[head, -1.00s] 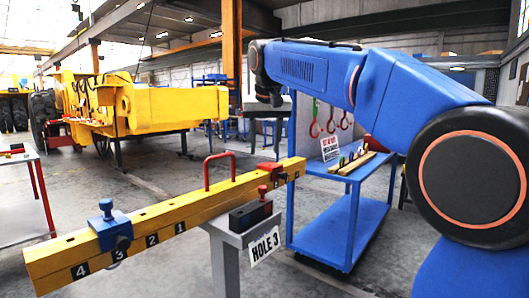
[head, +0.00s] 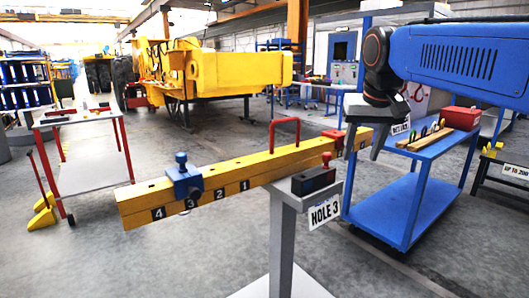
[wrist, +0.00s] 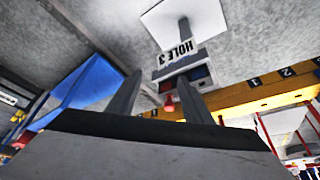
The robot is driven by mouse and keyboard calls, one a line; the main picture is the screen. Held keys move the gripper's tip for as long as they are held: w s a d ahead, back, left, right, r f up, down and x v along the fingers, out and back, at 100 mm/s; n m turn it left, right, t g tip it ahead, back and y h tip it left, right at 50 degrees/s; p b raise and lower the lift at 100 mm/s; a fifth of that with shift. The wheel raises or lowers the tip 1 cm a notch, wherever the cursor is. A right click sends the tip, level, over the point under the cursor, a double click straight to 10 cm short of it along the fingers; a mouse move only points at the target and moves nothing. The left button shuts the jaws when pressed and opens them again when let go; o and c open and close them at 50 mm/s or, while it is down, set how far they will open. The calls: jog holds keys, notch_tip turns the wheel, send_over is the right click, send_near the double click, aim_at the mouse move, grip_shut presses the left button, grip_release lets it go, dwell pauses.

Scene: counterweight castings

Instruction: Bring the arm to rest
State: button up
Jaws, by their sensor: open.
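My arm (head: 460,60) is blue and reaches in from the upper right of the head view. My gripper (head: 363,150) hangs from its dark wrist, fingers down, near the right end of the yellow numbered beam (head: 245,172). The gripper is open, with nothing seen between its fingers. In the wrist view the two grey fingers (wrist: 159,80) stand apart, with the beam and the HOLE 3 sign (wrist: 176,52) beyond them. I cannot tell the exact gap to the beam.
The beam rests on a grey post (head: 283,245) and carries a blue clamp (head: 184,180) and a red handle (head: 284,122). A blue cart (head: 408,200) stands behind right, a red-legged table (head: 80,115) at left. Open floor lies front left.

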jog(key=s+d+f, duration=0.2)
jog(key=s+f, duration=1)
jog(key=f, duration=0.1)
jog(key=s+d+f+n, duration=0.1)
jog(key=s+f, duration=1.1)
jog(key=f, duration=0.1)
jog(key=shift+s+d, duration=0.15)
jog(key=shift+d, duration=0.25)
